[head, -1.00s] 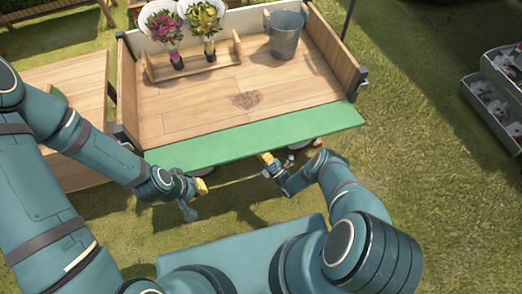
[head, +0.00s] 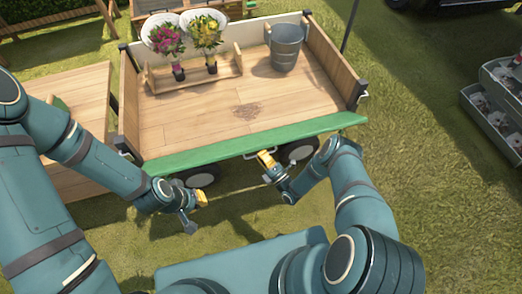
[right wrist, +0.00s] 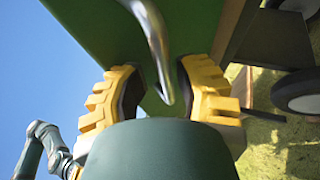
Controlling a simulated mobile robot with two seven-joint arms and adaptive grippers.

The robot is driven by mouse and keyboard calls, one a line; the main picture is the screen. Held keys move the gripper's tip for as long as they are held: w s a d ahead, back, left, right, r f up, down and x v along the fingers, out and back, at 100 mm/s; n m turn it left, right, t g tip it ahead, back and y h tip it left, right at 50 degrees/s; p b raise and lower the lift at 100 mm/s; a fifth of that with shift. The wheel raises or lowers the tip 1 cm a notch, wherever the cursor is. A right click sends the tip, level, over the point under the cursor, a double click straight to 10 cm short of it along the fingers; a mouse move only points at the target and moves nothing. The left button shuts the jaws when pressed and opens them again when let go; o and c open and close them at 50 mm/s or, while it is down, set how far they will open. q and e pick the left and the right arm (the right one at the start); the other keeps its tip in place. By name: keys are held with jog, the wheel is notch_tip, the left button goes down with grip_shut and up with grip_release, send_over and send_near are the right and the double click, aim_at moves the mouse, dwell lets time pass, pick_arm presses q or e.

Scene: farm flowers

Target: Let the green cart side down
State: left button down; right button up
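The green cart side (head: 215,148) is a long panel along the cart's near edge. My right gripper (head: 268,163) is just below the side's near edge. Its yellow fingers (right wrist: 160,92) are spread, with the handle between them as seen, apart from both. My left gripper (head: 197,208) is lower left, off the panel; its finger opening is unclear.
The cart bed (head: 210,105) holds a flower rack (head: 195,75) and a metal bucket (head: 286,48). Wheels (head: 200,175) show under the side. A wooden table (head: 75,90) stands left, grey crates (head: 490,105) right.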

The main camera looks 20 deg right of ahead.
aim_at(260, 149)
jog(key=shift+a+r, duration=0.1)
jog(key=shift+r, duration=1.8)
jog(key=w+f+v, duration=0.1)
jog(key=f+v, duration=0.1)
jog(key=v, duration=1.3)
jog(key=shift+s+f, duration=0.3)
jog(key=shift+f, duration=0.2)
jog(key=shift+d, duration=0.25)
